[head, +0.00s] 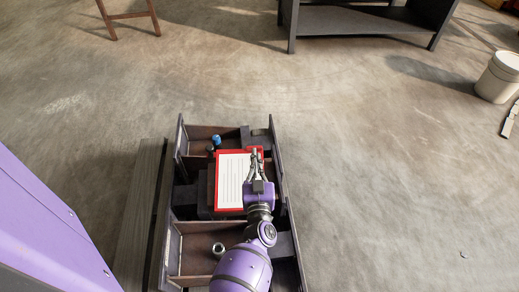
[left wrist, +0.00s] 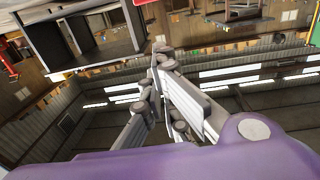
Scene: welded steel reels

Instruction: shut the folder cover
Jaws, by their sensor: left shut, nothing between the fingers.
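The folder (head: 217,207) shows in the head view as a red border around a white lined sheet (head: 234,180). It lies on a dark support inside an open, divided box. The sheet faces up and is uncovered. I cannot make out a separate cover; my arm hides the lower right part. My left gripper (head: 255,152) is at the folder's upper right corner, its fingers together and empty. I cannot tell whether it touches the folder. In the left wrist view the closed fingers (left wrist: 162,52) show with nothing between them. My right gripper is out of view.
The box (head: 180,135) has raised walls and dividers. A blue-topped item (head: 216,139) stands beyond the folder, and a metal ring (head: 218,249) lies in the near compartment. A dark table (head: 360,20) and a white bucket (head: 498,78) stand farther off.

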